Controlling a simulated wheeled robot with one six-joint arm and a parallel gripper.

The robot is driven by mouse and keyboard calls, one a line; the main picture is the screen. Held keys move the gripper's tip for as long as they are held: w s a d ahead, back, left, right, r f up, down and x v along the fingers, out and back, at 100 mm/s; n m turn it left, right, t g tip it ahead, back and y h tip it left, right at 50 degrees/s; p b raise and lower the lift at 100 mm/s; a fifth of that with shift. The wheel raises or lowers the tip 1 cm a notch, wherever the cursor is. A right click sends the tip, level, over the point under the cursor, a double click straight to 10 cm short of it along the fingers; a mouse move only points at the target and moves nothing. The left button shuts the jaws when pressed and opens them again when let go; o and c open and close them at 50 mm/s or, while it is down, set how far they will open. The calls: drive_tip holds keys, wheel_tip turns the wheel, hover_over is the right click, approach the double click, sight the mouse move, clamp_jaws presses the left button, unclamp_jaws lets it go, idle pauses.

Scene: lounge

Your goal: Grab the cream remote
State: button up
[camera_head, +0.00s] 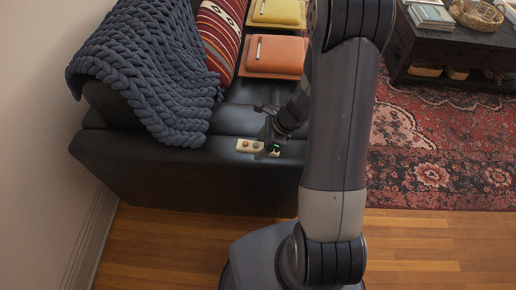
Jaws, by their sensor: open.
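The cream remote (246,145) lies on the near end of the black leather sofa (180,170). It is a small pale bar with dark buttons, lying left to right. My gripper (268,138) is open and right above the remote, its dark fingers covering part of it. A small green light shows by the gripper near the remote's right end. I cannot tell whether the fingers touch the remote or stand on both sides of it.
A chunky blue knitted blanket (150,65) covers the sofa's left back. A red striped cushion (220,40), an orange case (275,56) and a yellow case (277,12) lie farther back. A dark coffee table (450,45) stands on the red rug (430,150) at right.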

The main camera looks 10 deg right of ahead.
drive_tip(key=shift+a+f, duration=0.1)
drive_tip(key=shift+f, duration=0.15)
drive_tip(key=shift+c, duration=0.6)
drive_tip(key=shift+r, duration=0.1)
drive_tip(key=c, duration=1)
